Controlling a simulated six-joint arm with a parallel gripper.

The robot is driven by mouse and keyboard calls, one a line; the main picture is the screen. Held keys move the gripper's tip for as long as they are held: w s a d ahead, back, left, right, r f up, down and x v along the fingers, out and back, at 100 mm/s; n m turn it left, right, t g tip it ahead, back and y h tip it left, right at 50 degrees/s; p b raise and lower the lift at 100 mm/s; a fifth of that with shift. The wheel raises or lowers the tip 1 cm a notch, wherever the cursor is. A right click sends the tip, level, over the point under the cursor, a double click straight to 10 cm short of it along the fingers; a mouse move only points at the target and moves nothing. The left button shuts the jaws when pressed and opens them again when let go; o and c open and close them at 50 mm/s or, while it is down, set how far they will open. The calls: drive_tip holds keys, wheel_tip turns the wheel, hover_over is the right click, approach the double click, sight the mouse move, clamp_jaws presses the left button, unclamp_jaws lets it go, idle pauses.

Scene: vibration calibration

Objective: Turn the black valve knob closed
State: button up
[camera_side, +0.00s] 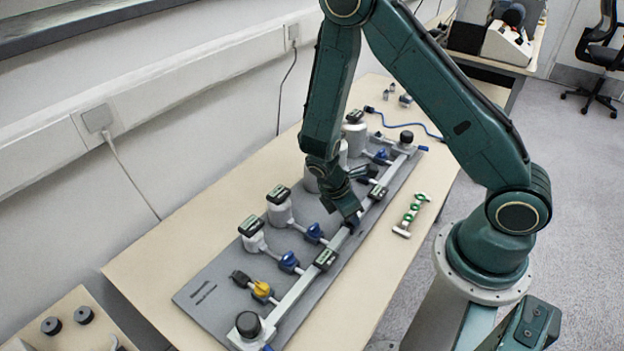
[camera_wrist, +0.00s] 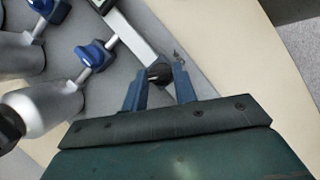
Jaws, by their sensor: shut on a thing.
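In the wrist view, a small black knob (camera_wrist: 159,73) sits at the lower end of the pale rail, between my two fingertips. My gripper (camera_wrist: 160,84) is shut on the knob, with one blue-grey finger on each side of it. In the side view, my gripper (camera_side: 352,219) points down at the middle of the long rail (camera_side: 300,289) on the grey base plate. My fingers largely hide the knob there, and its turn angle cannot be told.
Round black caps stand at the rail's near end (camera_side: 248,324) and far end (camera_side: 406,136). Blue valves (camera_side: 289,262), a yellow valve (camera_side: 262,289) and white cylinders (camera_side: 279,207) line the plate's left side. A green-and-silver part (camera_side: 411,215) lies on the table to the right.

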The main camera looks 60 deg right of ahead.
drive_tip(key=n+t, duration=0.1)
drive_tip(key=n, duration=0.2)
drive_tip(key=n+t, duration=0.1)
drive_tip(key=n, duration=0.2)
drive_tip(key=shift+s+a, duration=0.1)
drive_tip(key=shift+s, duration=0.05)
idle(0.4)
drive_tip(key=o, duration=1)
drive_tip(key=shift+c, duration=0.2)
drive_tip(key=shift+r, duration=0.15)
drive_tip(key=v, duration=1.3)
drive_tip(key=shift+s+a, duration=0.15)
drive_tip(key=shift+a, duration=0.25)
drive_tip(key=shift+r, duration=0.15)
